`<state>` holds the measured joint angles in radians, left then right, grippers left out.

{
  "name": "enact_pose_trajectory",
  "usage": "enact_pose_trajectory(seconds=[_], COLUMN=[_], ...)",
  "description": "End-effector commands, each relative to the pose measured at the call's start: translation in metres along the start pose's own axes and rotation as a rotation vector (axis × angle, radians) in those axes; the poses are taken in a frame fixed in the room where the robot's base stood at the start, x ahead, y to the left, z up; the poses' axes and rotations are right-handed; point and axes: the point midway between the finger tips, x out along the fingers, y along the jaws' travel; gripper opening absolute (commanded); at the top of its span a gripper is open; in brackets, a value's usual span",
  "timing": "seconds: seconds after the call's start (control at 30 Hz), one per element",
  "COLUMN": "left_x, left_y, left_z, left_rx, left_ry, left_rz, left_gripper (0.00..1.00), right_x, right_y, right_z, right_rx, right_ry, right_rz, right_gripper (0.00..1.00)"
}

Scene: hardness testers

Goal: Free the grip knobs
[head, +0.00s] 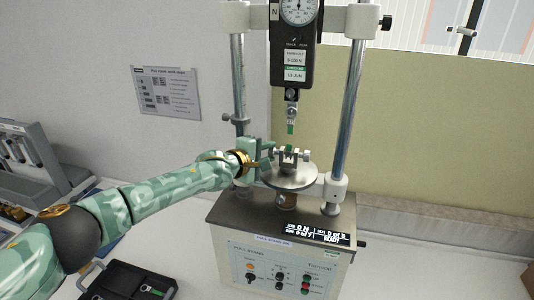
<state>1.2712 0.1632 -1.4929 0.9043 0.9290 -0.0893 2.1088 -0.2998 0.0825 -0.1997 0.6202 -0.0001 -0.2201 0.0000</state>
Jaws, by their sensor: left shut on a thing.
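A pull stand (285,250) with two chrome columns stands on the bench. Its round metal plate (290,178) carries a small lower grip (291,160) with a knob on each side. The right-hand knob (308,154) is in plain view. A bit of green shows in the top of the lower grip. The upper grip (292,112) hangs from the force gauge (292,60) with a short green piece below it, apart from the lower one. My left gripper (268,156) is shut on the left knob of the lower grip; its fingers mostly hide that knob. My right gripper is out of view.
The stand's columns (348,100) rise on both sides of the plate. A black open case (125,282) lies at the front left, and grey equipment (35,165) stands at the far left. A notice (166,92) hangs on the wall. The bench right of the stand is mostly clear.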

Motion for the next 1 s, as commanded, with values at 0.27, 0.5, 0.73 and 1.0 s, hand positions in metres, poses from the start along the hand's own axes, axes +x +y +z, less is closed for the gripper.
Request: enact_pose_trajectory(seconds=[0.27,0.5,0.73,1.0], left_x=[0.003,0.003,0.002,0.001], left_y=[-0.013,-0.014,-0.009,-0.009], left_z=[0.001,-0.001,0.0,0.0], left_rx=[0.05,0.13,0.143,0.143], left_ry=[-0.005,-0.001,0.0,0.0], left_rz=[0.148,0.315,0.341,0.339], left_gripper=[0.06,0.06,0.05,0.5], right_x=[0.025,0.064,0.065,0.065], right_y=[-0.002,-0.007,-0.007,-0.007], right_z=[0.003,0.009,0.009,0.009], right_rx=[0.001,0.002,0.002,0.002], right_ry=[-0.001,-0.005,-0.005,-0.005], right_rz=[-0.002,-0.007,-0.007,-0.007], right_gripper=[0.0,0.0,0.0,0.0])
